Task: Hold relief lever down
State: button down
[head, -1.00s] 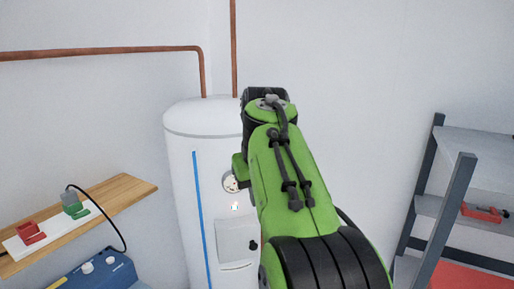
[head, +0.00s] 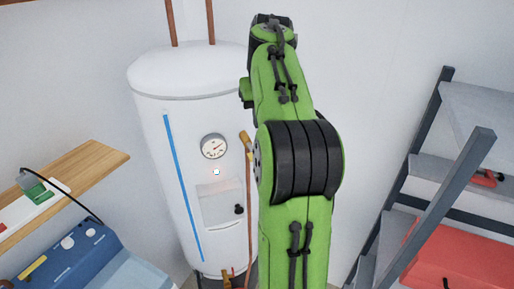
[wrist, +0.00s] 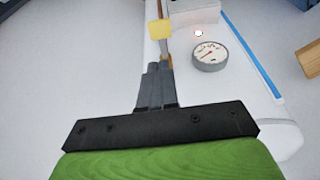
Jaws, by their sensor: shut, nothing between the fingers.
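The relief lever appears to be the yellow piece (wrist: 159,29) just beyond my fingertips in the wrist view. In the head view, a brass-coloured valve part (head: 246,143) shows at the right side of the white tank (head: 160,110), above a copper pipe, partly hidden by my arm. My gripper (wrist: 156,68) is shut and empty in the wrist view, with its fingertips pointing toward the yellow piece. A gap seems to show between them, but I cannot be sure of contact. My arm hides the fingers in the head view.
A round gauge (head: 214,146) and a small light (head: 217,172) are on the tank front. A wooden shelf (head: 85,170) and a blue box (head: 70,250) are at left. A metal rack (head: 440,200) with red items stands at right.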

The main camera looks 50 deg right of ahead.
jog(key=x, duration=0.3)
jog(key=b+x, duration=0.1)
jog(key=x, duration=0.2)
jog(key=s+b+x, duration=0.1)
jog(key=x, duration=0.2)
jog(key=shift+a+f, duration=0.35)
jog(key=shift+f, duration=0.4)
